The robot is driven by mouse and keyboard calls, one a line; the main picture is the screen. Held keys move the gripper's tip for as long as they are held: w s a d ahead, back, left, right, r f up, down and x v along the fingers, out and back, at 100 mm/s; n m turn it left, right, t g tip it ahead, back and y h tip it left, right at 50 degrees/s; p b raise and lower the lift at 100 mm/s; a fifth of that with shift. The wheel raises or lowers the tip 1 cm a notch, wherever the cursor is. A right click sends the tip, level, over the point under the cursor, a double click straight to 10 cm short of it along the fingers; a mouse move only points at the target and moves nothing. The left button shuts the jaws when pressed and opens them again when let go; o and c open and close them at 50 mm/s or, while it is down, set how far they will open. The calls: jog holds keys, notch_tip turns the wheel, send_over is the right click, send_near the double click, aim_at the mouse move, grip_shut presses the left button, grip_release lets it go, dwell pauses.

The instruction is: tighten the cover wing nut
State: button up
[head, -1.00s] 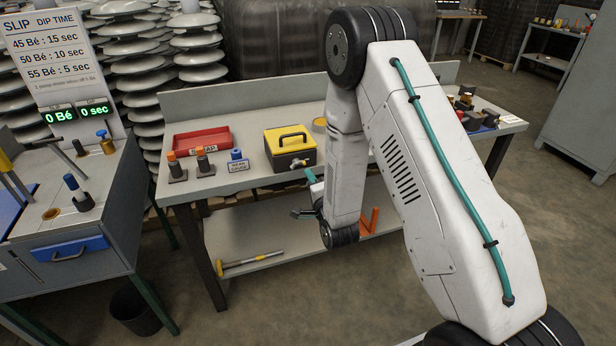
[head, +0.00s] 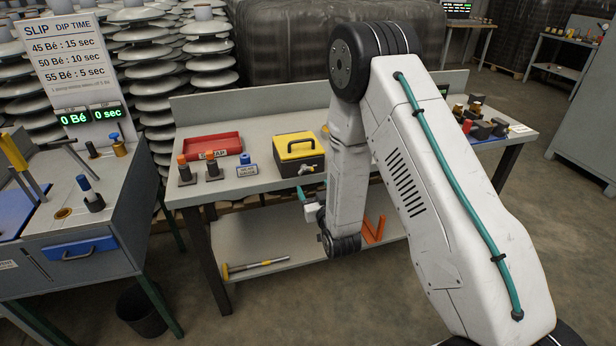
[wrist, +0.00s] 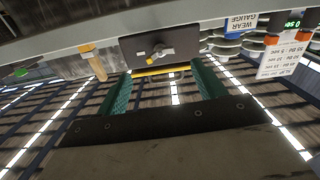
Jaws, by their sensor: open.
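A dark box with a yellow cover (head: 298,145) and black handle stands on the grey workbench. Its light metal wing nut (head: 307,168) is on the front face towards me. In the wrist view, which is upside down, the wing nut (wrist: 160,50) shows on the dark box front (wrist: 134,49), beyond my fingertips. My gripper (wrist: 162,72) is open, its two teal fingers apart with nothing between them. In the head view my gripper (head: 305,195) is partly hidden by my arm; it is just in front of and below the wing nut, apart from it.
A blue wear gauge block (head: 247,167) and orange-topped pieces (head: 213,166) stand left of the box, before a red scrap tray (head: 213,146). Several dark and brass parts (head: 483,124) sit at the bench's right. A lower shelf (head: 285,250) lies under the bench.

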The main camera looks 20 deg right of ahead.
aim_at(305, 170)
jog(key=w+n, duration=0.1)
jog(key=w, duration=0.3)
jog(key=w+n, duration=0.1)
jog(key=w, duration=0.3)
jog(key=shift+d, duration=0.1)
jog(key=shift+s, duration=0.1)
jog(key=c, duration=1)
